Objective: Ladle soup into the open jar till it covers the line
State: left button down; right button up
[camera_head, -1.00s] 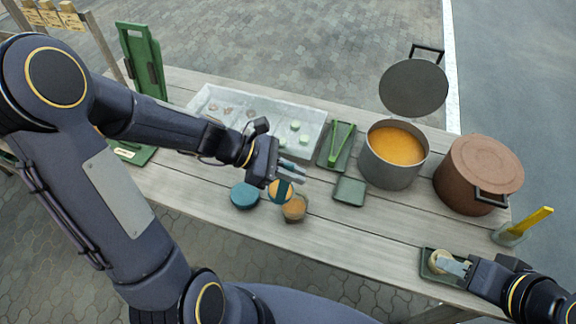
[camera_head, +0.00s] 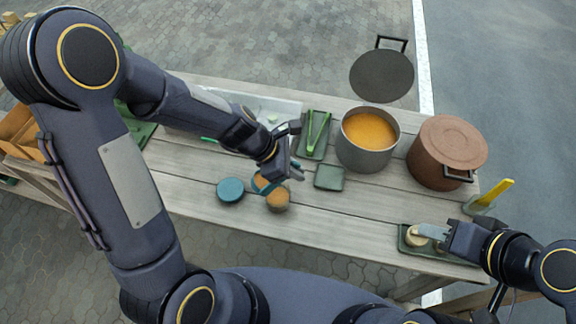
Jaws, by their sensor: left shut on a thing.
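The open jar (camera_head: 278,202) stands near the table's front edge, with orange-brown contents in it. Its line cannot be made out at this size. My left gripper (camera_head: 292,172) is just above and right of the jar, shut on a teal ladle (camera_head: 262,184). The ladle's bowl shows orange at the jar's upper left; whether it touches the jar cannot be told. The grey soup pot (camera_head: 366,158) stands further right, with orange soup (camera_head: 369,130) in it. My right gripper (camera_head: 432,231) is low over a small green tray at the right; its finger gap is unclear.
A teal lid or lidded jar (camera_head: 230,190) is left of the open jar. A green square dish (camera_head: 329,177), tongs (camera_head: 317,131) on a tray, a brown lidded pot (camera_head: 446,152) and a yellow-handled tool (camera_head: 493,194) stand around. Bare planks lie in front.

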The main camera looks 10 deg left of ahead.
pick_arm(q)
jog(key=w+d+f+g+y, duration=0.1)
jog(key=d+f+g+y, duration=0.1)
jog(key=d+f+y, duration=0.5)
jog(key=shift+w+d+f+y, duration=0.3)
jog(key=shift+w+f+y, duration=0.15)
jog(key=shift+y, duration=0.85)
dwell(1.3)
